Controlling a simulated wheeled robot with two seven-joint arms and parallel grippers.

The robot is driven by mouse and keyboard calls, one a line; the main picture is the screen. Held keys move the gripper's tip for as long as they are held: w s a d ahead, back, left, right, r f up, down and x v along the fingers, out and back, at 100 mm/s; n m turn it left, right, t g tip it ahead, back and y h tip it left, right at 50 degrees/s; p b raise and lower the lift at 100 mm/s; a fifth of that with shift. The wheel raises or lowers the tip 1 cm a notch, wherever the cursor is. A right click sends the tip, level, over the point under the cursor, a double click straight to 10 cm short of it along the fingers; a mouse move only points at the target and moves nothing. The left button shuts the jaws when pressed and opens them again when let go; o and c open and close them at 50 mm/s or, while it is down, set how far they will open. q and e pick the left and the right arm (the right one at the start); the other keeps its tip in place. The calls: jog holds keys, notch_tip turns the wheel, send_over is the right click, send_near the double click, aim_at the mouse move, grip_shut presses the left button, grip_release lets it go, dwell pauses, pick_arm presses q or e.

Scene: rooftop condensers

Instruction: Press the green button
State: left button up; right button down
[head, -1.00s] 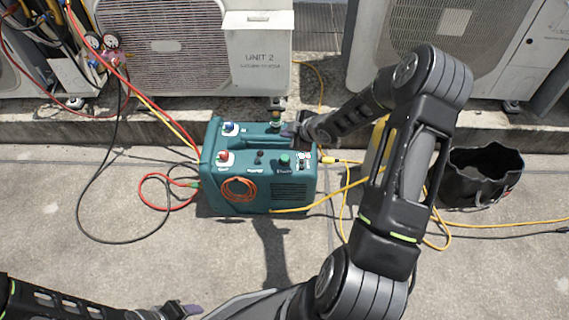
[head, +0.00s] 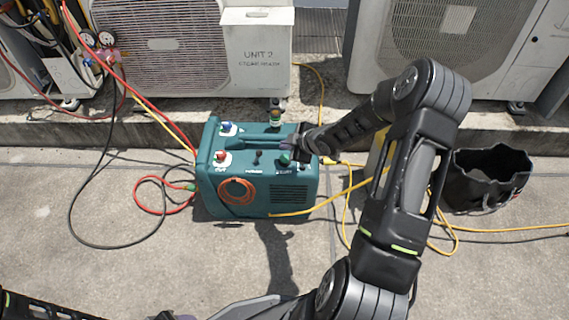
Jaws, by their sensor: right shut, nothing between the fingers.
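The green button (head: 284,159) sits on the front right of the top of a teal machine (head: 226,202). My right gripper (head: 294,147) is shut and empty. Its fingertips are at the button's far right side and overlap its upper edge in the head view. I cannot tell whether they touch it. My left gripper (head: 168,316) shows only as a dark tip at the bottom edge, far from the machine; its fingers are mostly cut off.
A red knob (head: 221,155) and a blue knob (head: 227,127) are on the machine's left side. Red, black and yellow hoses run around it. A black bag (head: 486,180) stands at the right. Condenser units stand on a ledge behind. The concrete in front is clear.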

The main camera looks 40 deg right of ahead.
aim_at(283, 156)
pick_arm(q)
jog(key=shift+w+f+b, duration=0.2)
jog(key=shift+f+b, duration=0.4)
jog(key=shift+f, duration=0.45)
pick_arm(e)
jog(key=shift+f, duration=1.25)
pick_arm(q)
jog(key=shift+f, duration=0.3)
pick_arm(e)
jog(key=shift+f, duration=0.45)
pick_arm(q)
jog(key=shift+f+b, duration=0.65)
jog(key=shift+b, duration=0.25)
pick_arm(e)
jog(key=shift+f, duration=0.8)
pick_arm(q)
jog(key=shift+r+p, duration=1.2)
pick_arm(e)
jog(key=shift+r, duration=1.25)
jog(key=shift+r, duration=0.1)
